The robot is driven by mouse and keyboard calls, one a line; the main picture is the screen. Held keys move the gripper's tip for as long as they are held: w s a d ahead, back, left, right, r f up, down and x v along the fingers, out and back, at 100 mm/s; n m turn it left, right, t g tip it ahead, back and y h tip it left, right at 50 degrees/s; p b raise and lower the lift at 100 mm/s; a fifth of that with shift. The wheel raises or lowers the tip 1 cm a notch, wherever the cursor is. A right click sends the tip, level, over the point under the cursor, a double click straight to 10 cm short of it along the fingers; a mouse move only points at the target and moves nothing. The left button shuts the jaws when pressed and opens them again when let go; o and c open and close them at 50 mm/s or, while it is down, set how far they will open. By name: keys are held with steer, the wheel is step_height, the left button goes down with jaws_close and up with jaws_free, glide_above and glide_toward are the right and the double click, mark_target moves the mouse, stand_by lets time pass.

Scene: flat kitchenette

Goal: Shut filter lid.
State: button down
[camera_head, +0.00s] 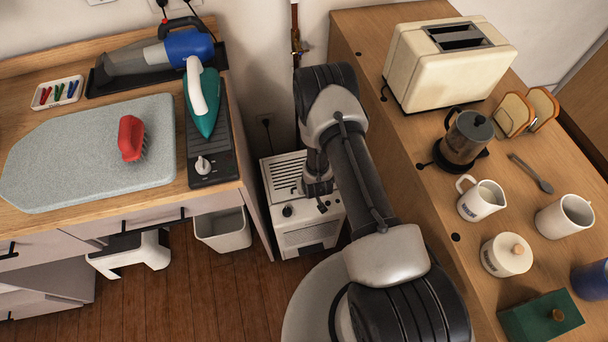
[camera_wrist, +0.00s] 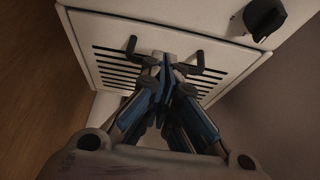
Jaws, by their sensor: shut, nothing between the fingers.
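A white boxy appliance (camera_head: 309,240) stands on the floor between the two counters. Its slatted panel, which looks like the filter lid (camera_head: 284,172), is on top. Contact cannot be made out. In the head view my arm hides part of the lid and most of the gripper.
A black knob (camera_wrist: 264,17) is on the appliance near the lid. A grey bin (camera_head: 223,231) stands to its left under the ironing counter. The right counter (camera_head: 411,201), with a toaster (camera_head: 445,66) and coffee press (camera_head: 463,140), rises close beside my arm.

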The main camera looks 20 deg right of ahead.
steer(key=shift+s+f+t+b, duration=0.45)
steer(key=shift+s+f+t, duration=0.1)
steer(key=shift+f, duration=0.1)
